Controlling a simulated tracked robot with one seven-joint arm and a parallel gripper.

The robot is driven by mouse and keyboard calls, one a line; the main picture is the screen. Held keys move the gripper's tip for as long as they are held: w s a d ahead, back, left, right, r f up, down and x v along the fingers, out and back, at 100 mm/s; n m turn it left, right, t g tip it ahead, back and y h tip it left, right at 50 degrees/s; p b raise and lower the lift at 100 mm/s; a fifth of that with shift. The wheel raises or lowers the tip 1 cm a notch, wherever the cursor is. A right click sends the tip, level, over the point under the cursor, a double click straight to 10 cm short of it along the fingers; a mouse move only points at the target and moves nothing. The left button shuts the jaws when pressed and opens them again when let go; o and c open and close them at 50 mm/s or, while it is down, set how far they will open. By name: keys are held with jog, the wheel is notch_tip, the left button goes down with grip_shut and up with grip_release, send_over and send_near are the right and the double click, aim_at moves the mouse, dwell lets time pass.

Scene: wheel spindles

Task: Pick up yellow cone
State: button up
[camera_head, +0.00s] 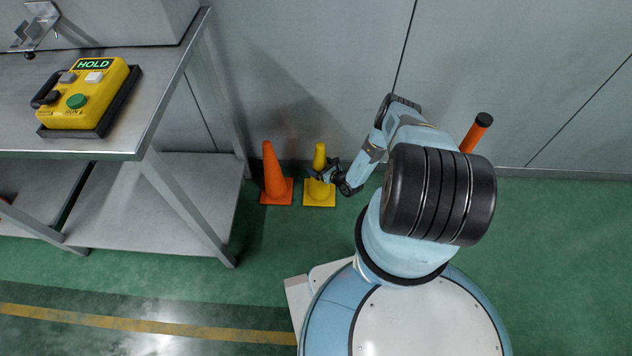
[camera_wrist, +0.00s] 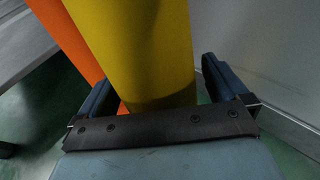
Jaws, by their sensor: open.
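The yellow cone (camera_head: 319,190) stands upright on the green floor near the grey wall, with a square yellow base. My gripper (camera_head: 322,172) is at the cone's upper part in the head view, reaching in from the right. In the wrist view the yellow cone (camera_wrist: 140,50) fills the space between and beyond the two open fingers (camera_wrist: 158,85). One finger is on each side of it. I cannot tell whether the fingers touch the cone.
An orange cone (camera_head: 272,175) stands close on the left of the yellow one. A metal table (camera_head: 150,60) with a lower shelf is farther left, carrying a yellow control box (camera_head: 85,92). An orange post (camera_head: 476,133) stands behind my arm. The wall is close behind the cones.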

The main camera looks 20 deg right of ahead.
jog(key=shift+d, duration=0.1)
jog(key=c, duration=1.7)
jog(key=shift+c, duration=0.5)
jog(key=shift+r, duration=0.1)
